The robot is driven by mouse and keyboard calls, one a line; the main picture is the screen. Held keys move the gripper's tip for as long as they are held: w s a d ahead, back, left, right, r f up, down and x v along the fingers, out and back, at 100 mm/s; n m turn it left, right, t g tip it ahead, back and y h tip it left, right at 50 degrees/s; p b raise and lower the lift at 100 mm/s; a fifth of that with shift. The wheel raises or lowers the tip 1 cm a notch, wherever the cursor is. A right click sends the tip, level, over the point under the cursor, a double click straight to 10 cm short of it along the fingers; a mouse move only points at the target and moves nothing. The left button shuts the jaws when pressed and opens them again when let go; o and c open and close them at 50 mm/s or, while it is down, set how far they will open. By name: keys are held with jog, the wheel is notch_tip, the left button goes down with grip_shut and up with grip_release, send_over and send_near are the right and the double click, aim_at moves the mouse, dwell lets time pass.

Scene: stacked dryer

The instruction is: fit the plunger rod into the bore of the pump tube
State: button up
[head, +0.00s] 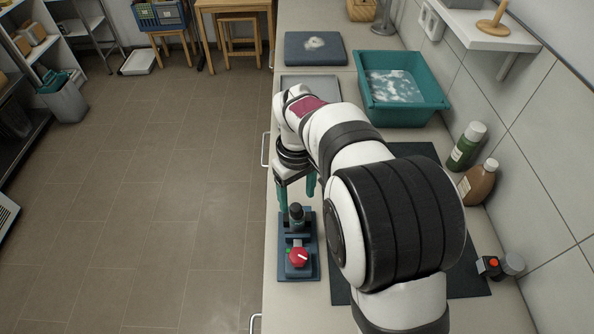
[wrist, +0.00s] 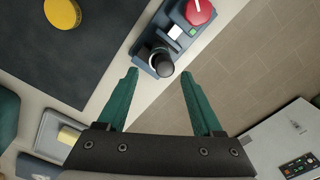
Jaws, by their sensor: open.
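My gripper (head: 297,199) is open and points down at the counter's left edge. In the wrist view its teal fingers (wrist: 159,73) are apart with nothing gripped. A dark upright post with a rounded black top (head: 296,213) stands on a blue base plate (head: 314,265); in the wrist view the post (wrist: 161,64) shows just beyond and between the fingertips. I cannot tell whether it touches them. A yellow disc (wrist: 62,13) lies on the dark mat. I cannot make out for certain which things are the plunger rod and the pump tube; my arm hides part of the counter.
A red knob (head: 298,257) sits on the same base. The dark mat (head: 462,284) lies right of it. A teal basin (head: 437,108), green bottle (head: 466,147) and brown bottle (head: 478,183) stand along the wall side. A switch box (head: 488,266) is at lower right. The floor is left.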

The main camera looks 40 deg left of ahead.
notch_tip(320, 180, up, 12)
jog(key=shift+f, duration=0.2)
jog(key=d+r+m, duration=0.3)
jog(key=d+m, duration=0.7)
jog(key=d, duration=1.2)
jog(key=s+d+f+m+y, duration=0.1)
jog(key=s+d+f+m, duration=0.5)
jog(key=s+d+m, duration=0.5)
jog(key=shift+s+d+y, duration=0.4)
jog(key=shift+s+d, duration=0.35)
jog(key=shift+d, duration=0.15)
jog(key=shift+f, duration=0.1)
